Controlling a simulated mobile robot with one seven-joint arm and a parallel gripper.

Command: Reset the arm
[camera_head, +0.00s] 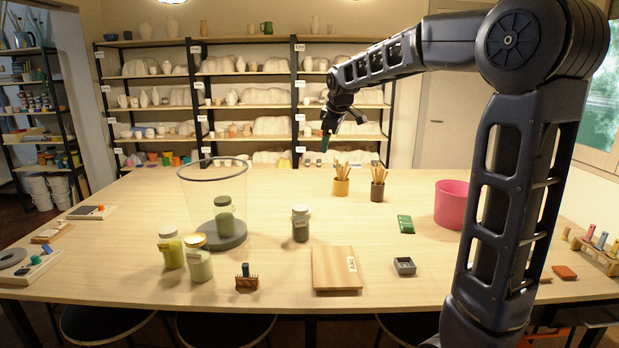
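My arm comes in from the right and reaches out over the back of the table. My gripper (343,128) hangs in the air above the table's far side, up and to the left of the pencil pots. Its two fingers look spread apart, one pointing down and one out to the right. The downward finger has a dark green tip. I see nothing held between them.
The wooden table (270,280) holds a glass cylinder (188,200) around a green jar, several other jars, a wooden board (335,268), a grey box (404,266), a pink bucket (451,204) and two pots (341,187) of wooden tools. Pottery shelves (250,105) stand behind.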

